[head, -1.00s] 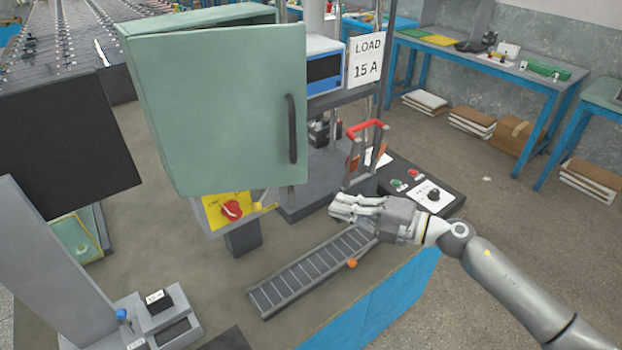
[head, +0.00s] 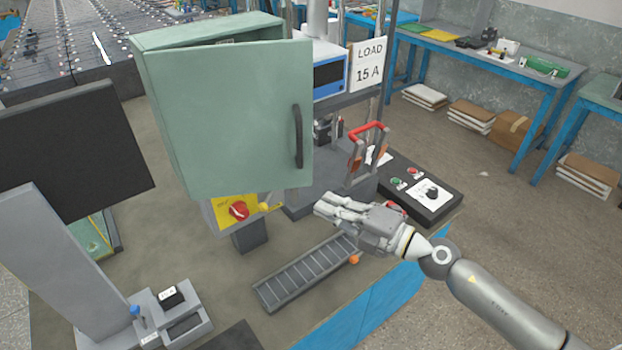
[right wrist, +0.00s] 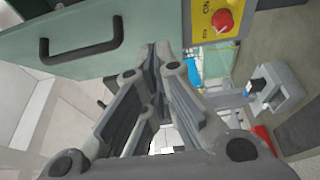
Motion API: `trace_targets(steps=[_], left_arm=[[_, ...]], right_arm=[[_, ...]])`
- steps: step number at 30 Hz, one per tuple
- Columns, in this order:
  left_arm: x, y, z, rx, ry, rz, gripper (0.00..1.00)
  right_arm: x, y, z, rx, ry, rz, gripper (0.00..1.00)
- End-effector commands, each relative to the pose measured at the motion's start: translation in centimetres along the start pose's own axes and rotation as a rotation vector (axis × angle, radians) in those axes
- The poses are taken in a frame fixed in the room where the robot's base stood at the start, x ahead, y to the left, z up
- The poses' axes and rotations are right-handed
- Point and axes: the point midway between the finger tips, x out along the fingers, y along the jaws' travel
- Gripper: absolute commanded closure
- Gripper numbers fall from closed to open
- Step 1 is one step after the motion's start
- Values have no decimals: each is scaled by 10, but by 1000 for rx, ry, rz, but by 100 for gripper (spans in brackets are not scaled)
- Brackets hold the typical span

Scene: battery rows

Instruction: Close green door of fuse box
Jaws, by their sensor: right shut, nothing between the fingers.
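The green door (head: 242,120) of the fuse box (head: 205,32) stands partly open in the head view, with a gap along its top edge. Its dark handle (head: 298,136) is upright near the right edge. In the right wrist view the door (right wrist: 150,25) fills the upper left, with the handle (right wrist: 82,52) on it. My right gripper (head: 325,205) is shut and empty, below and a little right of the door's lower right corner, apart from it. In the wrist view its fingers (right wrist: 160,55) point toward the door's lower edge. My left gripper is not in view.
A yellow panel with a red knob (head: 238,210) sits below the box. A slotted grey rail (head: 305,275) lies on the table under my right gripper. A red-handled lever switch (head: 366,130) and a control box (head: 430,190) stand to the right. A black screen (head: 70,145) stands left.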

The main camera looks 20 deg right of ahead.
Motion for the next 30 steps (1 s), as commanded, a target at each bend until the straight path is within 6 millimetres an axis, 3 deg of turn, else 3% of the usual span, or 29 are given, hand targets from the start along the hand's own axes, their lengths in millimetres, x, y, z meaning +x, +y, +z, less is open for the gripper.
trace_targets(steps=[7,12,30], left_arm=[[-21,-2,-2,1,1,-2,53],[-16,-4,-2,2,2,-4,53],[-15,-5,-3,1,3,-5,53]], right_arm=[[44,5,0,0,1,3,100],[59,0,18,1,-1,2,100],[68,-1,28,0,4,0,100]])
